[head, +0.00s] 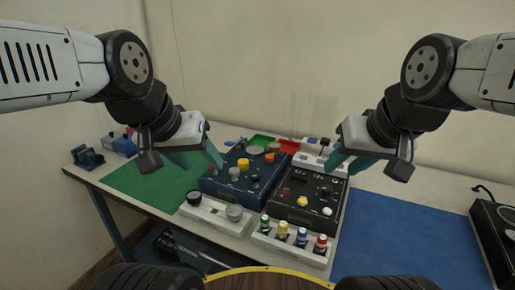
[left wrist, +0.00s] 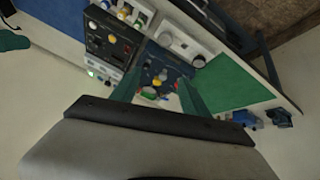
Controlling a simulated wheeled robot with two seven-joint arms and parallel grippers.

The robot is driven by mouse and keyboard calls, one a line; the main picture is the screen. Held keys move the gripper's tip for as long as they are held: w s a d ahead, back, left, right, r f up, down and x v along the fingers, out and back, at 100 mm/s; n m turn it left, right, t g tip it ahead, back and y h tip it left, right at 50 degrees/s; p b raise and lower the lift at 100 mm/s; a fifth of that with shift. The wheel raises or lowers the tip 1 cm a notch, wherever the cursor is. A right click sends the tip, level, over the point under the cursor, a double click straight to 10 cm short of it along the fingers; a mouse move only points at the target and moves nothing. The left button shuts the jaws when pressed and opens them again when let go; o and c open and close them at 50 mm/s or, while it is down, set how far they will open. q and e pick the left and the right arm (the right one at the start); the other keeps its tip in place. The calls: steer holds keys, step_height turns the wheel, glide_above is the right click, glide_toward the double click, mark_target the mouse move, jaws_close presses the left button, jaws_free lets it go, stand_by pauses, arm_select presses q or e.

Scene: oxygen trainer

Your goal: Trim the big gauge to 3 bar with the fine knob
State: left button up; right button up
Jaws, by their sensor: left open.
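The blue trainer panel (head: 240,183) stands in the middle of the table, with an orange knob (head: 270,158), a yellow-orange knob (head: 243,164) and a grey knob (head: 234,173). I cannot tell which one is the fine knob. No gauge face or reading is legible in either view. My left gripper (head: 200,158) is open and empty, above the panel's left back side. In the left wrist view the blue panel (left wrist: 163,65) shows between its spread teal fingers. My right gripper (head: 349,164) is apart from the panels, above the right back of the black panel, with a gap between its fingers.
A black panel (head: 300,200) adjoins on the right. In front stand a white base (head: 214,208) with two round parts and a white rack (head: 290,243) of coloured-cap bottles. A green mat (head: 150,187) and a blue mat (head: 400,240) lie clear at the sides.

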arm_select(q)
steer(key=g+y, duration=0.2)
steer(key=g, duration=0.4)
glide_above(234, 169)
steer(key=shift+m, duration=0.4)
step_height(234, 169, down, 12)
steer(key=shift+s+f, duration=0.1)
step_height(234, 169, down, 7)
steer(key=shift+f, duration=0.15)
